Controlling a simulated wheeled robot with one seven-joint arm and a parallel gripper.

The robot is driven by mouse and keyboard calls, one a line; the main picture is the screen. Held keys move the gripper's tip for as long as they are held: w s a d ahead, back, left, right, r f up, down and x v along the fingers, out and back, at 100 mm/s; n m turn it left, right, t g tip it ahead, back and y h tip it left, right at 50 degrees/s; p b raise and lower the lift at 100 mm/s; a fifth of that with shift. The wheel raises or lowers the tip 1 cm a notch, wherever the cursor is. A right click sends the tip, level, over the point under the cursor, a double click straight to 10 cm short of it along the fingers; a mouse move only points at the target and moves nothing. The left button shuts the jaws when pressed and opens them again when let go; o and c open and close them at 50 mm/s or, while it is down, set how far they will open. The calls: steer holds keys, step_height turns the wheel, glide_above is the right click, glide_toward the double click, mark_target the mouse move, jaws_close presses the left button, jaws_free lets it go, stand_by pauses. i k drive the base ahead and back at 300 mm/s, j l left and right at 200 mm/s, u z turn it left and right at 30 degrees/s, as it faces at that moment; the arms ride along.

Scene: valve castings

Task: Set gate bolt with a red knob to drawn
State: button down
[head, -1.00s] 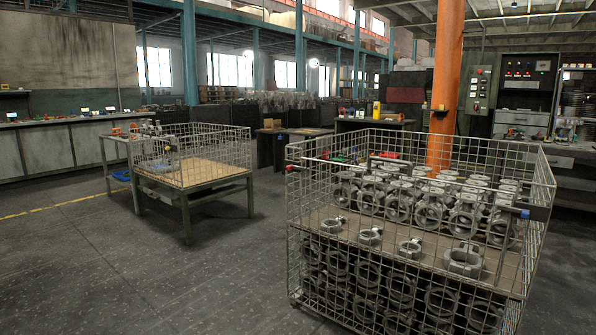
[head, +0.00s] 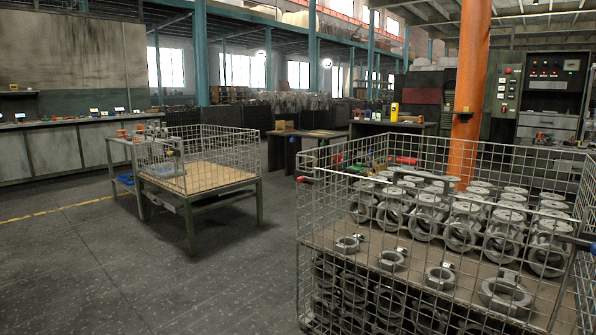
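A small red knob (head: 300,179) shows at the upper left corner of the near wire mesh cage (head: 297,250). A pale thin rod (head: 345,177) runs from about there to the right along the cage's front top. It looks like the gate bolt, but it is too small to tell whether it is drawn or shot. A bolt with a blue end (head: 575,240) sits at the cage's right side. My gripper is not in view.
The near cage holds stacked grey valve castings (head: 465,225), with several lone ones on a brown board. A smaller mesh cage on a green-legged table (head: 190,205) stands left. An orange column (head: 470,90) rises behind. Grey floor (head: 130,270) is clear at front left.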

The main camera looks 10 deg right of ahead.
mark_target(300, 180)
steer(key=i+l, duration=0.15)
steer(key=i, duration=0.35)
steer(key=i+l+u, duration=0.15)
steer(key=i, duration=0.35)
steer(key=i+l, duration=0.25)
steer(key=i, duration=0.2)
steer(key=j+u, duration=0.05)
